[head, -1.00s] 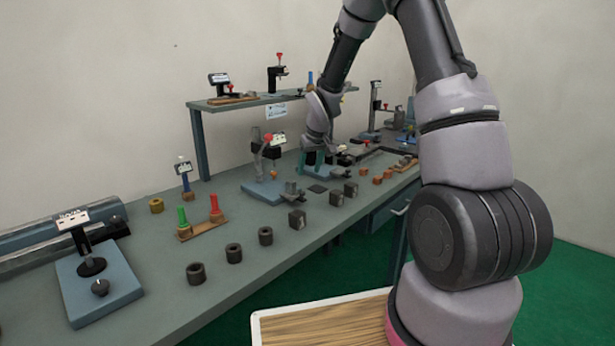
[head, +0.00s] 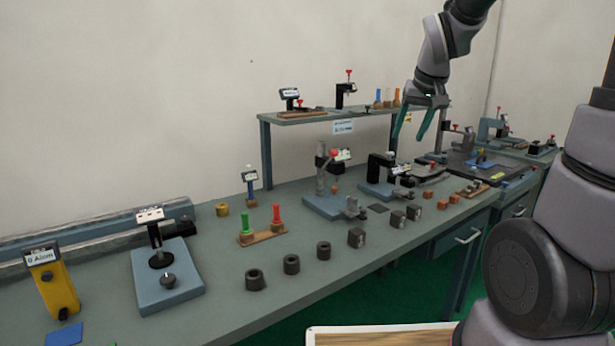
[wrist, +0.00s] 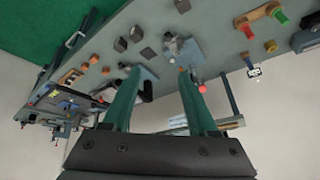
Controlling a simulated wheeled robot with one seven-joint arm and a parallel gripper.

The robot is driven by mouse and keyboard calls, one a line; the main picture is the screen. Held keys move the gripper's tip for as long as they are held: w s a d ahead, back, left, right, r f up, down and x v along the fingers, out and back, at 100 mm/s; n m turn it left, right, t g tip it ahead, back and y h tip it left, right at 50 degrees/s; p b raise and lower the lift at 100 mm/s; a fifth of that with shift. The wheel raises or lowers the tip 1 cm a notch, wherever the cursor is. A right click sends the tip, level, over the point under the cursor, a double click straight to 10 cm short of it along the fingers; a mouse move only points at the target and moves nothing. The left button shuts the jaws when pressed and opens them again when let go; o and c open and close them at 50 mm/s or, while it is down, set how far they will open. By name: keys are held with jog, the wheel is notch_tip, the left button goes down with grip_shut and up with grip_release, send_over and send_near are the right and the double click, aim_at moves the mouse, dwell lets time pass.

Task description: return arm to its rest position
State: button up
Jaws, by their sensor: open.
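My gripper (head: 413,124) is raised above the workbench in the head view, in front of the right end of the raised shelf (head: 300,118). Its two green fingers are apart and point down, with nothing between them. In the wrist view my gripper (wrist: 152,80) also shows open and empty, with the bench and its fixtures beyond the fingertips. The upper part of my arm runs out of the top of the head view.
The workbench (head: 225,290) carries a blue-based fixture (head: 325,205), a second one (head: 385,188), dark cylinders (head: 291,264), dark blocks (head: 357,237) and a peg board (head: 262,236). A yellow device (head: 52,283) stands at the left. The air above the bench's left half is clear.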

jog(key=s+r+m, duration=0.1)
jog(key=s+r, duration=0.2)
jog(key=s, duration=0.6)
jog(key=s+r+m+t+y, duration=0.1)
jog(key=s+r+m, duration=0.1)
jog(key=s, duration=0.7)
jog(key=shift+s+r+t, duration=0.2)
jog(key=shift+r+t, duration=0.1)
jog(key=shift+r, duration=0.45)
